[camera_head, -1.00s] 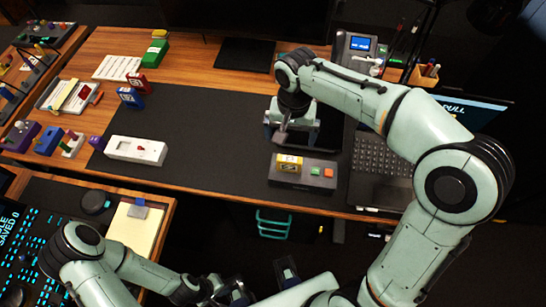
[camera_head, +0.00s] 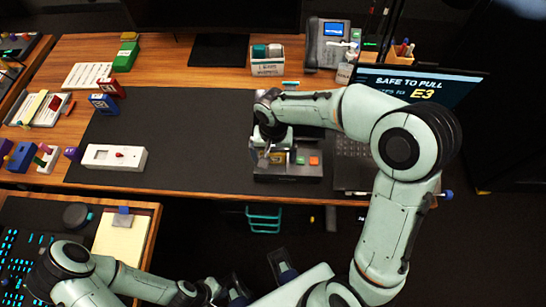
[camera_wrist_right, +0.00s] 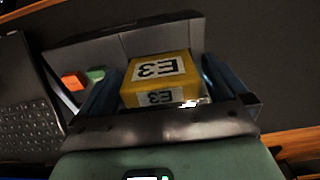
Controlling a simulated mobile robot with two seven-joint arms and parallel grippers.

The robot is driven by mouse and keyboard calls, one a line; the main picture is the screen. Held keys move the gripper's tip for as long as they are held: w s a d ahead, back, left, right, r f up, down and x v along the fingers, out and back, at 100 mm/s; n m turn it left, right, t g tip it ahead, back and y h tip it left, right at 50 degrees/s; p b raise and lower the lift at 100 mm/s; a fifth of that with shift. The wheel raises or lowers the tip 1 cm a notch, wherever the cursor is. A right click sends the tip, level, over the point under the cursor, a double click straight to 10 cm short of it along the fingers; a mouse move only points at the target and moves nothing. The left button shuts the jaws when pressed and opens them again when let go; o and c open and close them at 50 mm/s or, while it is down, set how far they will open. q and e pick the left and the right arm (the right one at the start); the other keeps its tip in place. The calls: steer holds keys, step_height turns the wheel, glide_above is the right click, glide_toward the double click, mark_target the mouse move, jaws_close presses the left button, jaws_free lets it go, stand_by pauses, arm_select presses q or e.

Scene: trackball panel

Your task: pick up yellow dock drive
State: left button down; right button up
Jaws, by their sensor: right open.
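The yellow drive (camera_head: 277,158), labelled E3, sits in a grey dock (camera_head: 288,173) near the front edge of the desk. In the right wrist view the yellow drive (camera_wrist_right: 158,78) lies between the two blue fingers of my right gripper (camera_wrist_right: 162,90). Those fingers stand apart, one on each side of it, with no clear grip. In the head view my right gripper (camera_head: 268,150) is down at the dock and partly hides the drive. My left gripper (camera_head: 262,282) is low in the picture, away from the desk, with its fingers apart and empty.
A white device (camera_head: 113,158) lies left on the dark mat (camera_head: 190,135), which is otherwise largely clear.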

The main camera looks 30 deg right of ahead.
steer(key=c, duration=1)
steer(key=shift+r, duration=0.1)
